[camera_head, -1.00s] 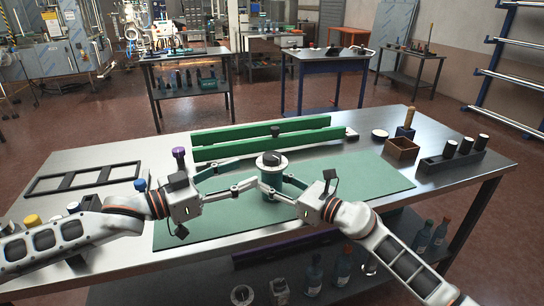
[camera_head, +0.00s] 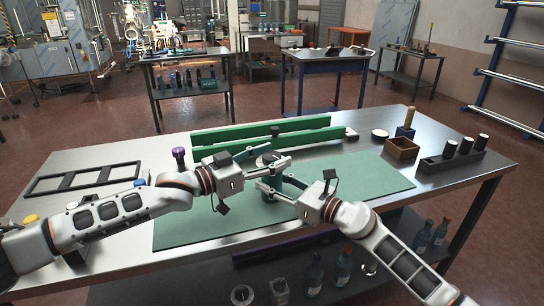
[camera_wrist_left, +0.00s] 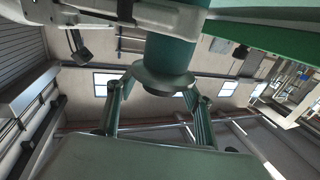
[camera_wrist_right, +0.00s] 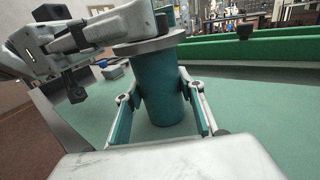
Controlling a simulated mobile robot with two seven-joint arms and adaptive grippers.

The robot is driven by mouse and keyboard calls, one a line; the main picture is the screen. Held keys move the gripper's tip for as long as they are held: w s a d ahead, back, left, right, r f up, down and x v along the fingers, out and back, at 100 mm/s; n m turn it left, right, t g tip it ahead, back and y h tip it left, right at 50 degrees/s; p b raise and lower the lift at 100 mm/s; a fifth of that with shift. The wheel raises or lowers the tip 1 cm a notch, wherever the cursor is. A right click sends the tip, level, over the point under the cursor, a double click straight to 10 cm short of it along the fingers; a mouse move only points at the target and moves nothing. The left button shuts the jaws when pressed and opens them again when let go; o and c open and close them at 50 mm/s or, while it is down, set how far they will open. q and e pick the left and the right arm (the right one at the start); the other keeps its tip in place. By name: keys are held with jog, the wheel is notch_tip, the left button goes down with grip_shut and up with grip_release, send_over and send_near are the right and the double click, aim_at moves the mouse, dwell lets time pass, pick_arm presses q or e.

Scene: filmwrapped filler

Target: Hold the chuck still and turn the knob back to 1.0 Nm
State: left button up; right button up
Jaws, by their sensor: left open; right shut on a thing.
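The chuck is a teal upright cylinder (camera_head: 295,184) with a grey flange on top, standing on the green mat (camera_head: 350,182). My right gripper (camera_head: 265,180) is shut on the cylinder's body; the right wrist view shows a finger on each side of the cylinder (camera_wrist_right: 160,88), below the flange (camera_wrist_right: 150,46). My left gripper (camera_head: 281,158) is open at the top of the chuck. In the left wrist view its fingers lie apart on either side of the flange (camera_wrist_left: 163,82). The knob on top is mostly hidden by my left gripper, and its scale cannot be read.
Green rails (camera_head: 262,140) lie behind the chuck. A wooden box (camera_head: 402,148) and a dark block with several cylinders (camera_head: 452,158) stand at right. The mat's right part is clear.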

pick_arm(q)
jog(key=shift+w+d, duration=0.1)
jog(key=c, duration=1.1)
jog(key=shift+d, duration=0.15)
